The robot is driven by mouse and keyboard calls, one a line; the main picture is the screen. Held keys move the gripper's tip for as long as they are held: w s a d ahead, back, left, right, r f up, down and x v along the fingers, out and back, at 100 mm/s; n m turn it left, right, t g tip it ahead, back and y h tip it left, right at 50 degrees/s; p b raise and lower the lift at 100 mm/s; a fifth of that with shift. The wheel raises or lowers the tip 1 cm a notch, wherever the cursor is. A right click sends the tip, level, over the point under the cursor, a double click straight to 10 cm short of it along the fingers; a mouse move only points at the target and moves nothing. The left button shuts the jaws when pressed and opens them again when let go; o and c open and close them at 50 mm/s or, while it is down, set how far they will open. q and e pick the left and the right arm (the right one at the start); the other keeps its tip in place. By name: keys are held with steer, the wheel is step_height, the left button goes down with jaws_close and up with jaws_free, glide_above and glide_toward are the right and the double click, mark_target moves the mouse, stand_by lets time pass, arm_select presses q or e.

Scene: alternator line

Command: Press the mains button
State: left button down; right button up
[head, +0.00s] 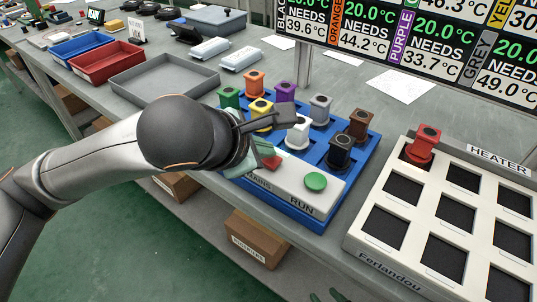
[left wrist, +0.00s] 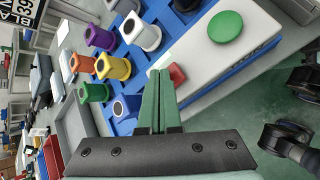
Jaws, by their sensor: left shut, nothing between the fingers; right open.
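The mains button (head: 271,162) is a red button on the white control panel (head: 290,183), beside the word MAINS. In the left wrist view the red button (left wrist: 177,73) is partly hidden by my fingers. My left gripper (head: 259,166) is shut and empty, its green fingertips close to the red button; I cannot tell whether they touch it. The shut fingers also show in the left wrist view (left wrist: 159,75). The green RUN button (head: 316,181) sits to the right on the same panel. Only small green tips of my right gripper (head: 327,296) show at the bottom edge, apart.
Several coloured parts stand on the blue tray (head: 345,178) behind the panel, including a white one (head: 297,133) and a black one (head: 340,151) near the buttons. A heater (head: 393,190) holding a red part (head: 422,144) is at right. An empty grey tray (head: 165,77) is behind my left arm.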

stand_by(0.4)
arm_select(q)
steer(key=shift+f+b, duration=0.55)
steer(key=shift+b, duration=0.35)
steer(key=shift+r, duration=0.45)
steer(key=shift+r+p, duration=0.9)
steer(key=shift+r, duration=2.15)
